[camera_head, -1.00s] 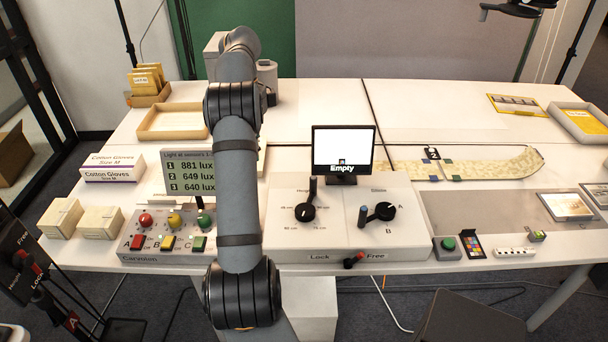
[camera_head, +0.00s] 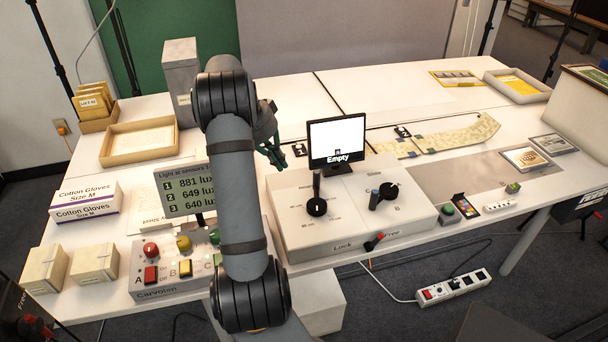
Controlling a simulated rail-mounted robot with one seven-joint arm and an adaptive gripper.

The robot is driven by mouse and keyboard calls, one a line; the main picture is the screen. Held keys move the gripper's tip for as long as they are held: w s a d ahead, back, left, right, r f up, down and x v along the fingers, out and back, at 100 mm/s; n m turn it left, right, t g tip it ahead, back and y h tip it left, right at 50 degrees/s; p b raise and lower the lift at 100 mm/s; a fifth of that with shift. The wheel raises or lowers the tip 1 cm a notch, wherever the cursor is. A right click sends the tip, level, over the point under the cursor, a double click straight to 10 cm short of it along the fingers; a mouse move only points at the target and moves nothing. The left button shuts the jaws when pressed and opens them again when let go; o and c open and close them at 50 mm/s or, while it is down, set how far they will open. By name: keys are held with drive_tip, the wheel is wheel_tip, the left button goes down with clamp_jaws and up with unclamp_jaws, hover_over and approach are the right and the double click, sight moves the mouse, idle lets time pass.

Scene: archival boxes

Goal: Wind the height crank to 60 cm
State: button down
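The height crank (camera_head: 316,205) is a black knob with an upright handle on the left of the white control box (camera_head: 290,239). Printed marks around it are too small to read surely. A second black crank (camera_head: 386,193) with a grey handle sits to its right. A red-tipped lever (camera_head: 375,241) is on the box's front face between the words Lock and Free; I cannot tell which it is set to. My gripper (camera_head: 281,154) is behind and left of the box, left of the monitor, apart from the cranks. Its dark green fingers look spread and empty.
A monitor (camera_head: 337,144) reading "Empty" stands behind the cranks. A lux display (camera_head: 185,189) and a button panel (camera_head: 160,278) lie left, partly behind my arm. A grey box (camera_head: 181,75) stands at the back left. The table's middle back is clear.

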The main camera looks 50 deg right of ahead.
drive_tip(key=x, duration=0.7)
drive_tip(key=shift+s+d+f, duration=0.1)
drive_tip(key=shift+s+f, duration=0.05)
drive_tip(key=d+p, duration=0.1)
drive_tip(key=s+d+p, duration=0.1)
drive_tip(key=shift+s+d+f, duration=0.15)
drive_tip(key=shift+s+d, duration=0.05)
drive_tip(key=shift+d, duration=0.2)
drive_tip(key=shift+s+d+f, duration=0.1)
drive_tip(key=shift+s+d, duration=0.05)
drive_tip(key=shift+d, duration=0.3)
